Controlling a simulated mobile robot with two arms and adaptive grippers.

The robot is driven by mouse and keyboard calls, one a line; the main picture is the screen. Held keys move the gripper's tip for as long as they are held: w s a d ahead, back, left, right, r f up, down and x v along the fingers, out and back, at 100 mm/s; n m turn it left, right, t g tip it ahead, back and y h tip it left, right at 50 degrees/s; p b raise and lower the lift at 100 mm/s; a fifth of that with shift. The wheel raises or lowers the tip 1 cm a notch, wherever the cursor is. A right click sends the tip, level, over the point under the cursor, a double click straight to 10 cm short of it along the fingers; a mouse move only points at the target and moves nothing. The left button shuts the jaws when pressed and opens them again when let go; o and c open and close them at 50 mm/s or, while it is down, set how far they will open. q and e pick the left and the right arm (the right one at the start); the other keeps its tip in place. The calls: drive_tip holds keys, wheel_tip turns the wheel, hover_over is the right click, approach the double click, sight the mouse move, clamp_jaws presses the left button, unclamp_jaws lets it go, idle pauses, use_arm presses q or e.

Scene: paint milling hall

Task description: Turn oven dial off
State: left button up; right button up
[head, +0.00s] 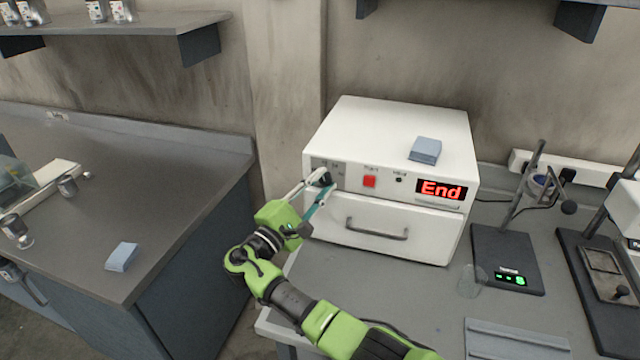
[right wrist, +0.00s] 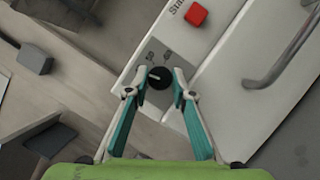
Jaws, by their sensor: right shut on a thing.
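The white oven (head: 380,214) stands on the bench in the middle of the head view, with a red lit "End" display and a red button (head: 369,181). Its dark round dial (head: 326,178) is at the left of the front panel. In the right wrist view the dial (right wrist: 159,77) shows a pale pointer line and sits between my right fingertips. My right gripper (head: 318,184) reaches the panel from below and is shut on the dial; it also shows in the right wrist view (right wrist: 158,92). My left gripper is not in view.
A blue-grey block (head: 425,150) lies on the oven top. The oven's drawer handle (head: 377,229) sticks out below the panel. A scale (head: 507,262) and a stand are to the right. A gap separates the left bench (head: 165,190) from the oven's bench.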

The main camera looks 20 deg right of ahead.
drive_tip(key=n+t, duration=0.1)
drive_tip(key=n, duration=0.2)
drive_tip(key=shift+d+r+n+t+p, duration=0.15)
drive_tip(key=shift+n+t+p, duration=0.15)
drive_tip(key=shift+t+p, duration=0.1)
drive_tip(key=n+t+p, duration=0.1)
drive_tip(key=n, duration=0.2)
drive_tip(key=shift+n+t+y, duration=0.3)
drive_tip(key=shift+y, duration=0.1)
drive_tip(key=n+t+y+p, duration=0.1)
drive_tip(key=n, duration=0.1)
drive_tip(key=n+t+p, duration=0.1)
drive_tip(key=n, duration=0.2)
drive_tip(key=n+t+y+p, duration=0.1)
drive_tip(key=n, duration=0.2)
drive_tip(key=shift+d+r+y+p, duration=0.1)
drive_tip(key=shift+d+y+p, duration=0.1)
drive_tip(key=shift+y+p, duration=0.15)
drive_tip(key=shift+n+t, duration=0.3)
drive_tip(key=shift+n, duration=0.3)
drive_tip(key=o, duration=1.1)
drive_tip(key=shift+f, duration=0.25)
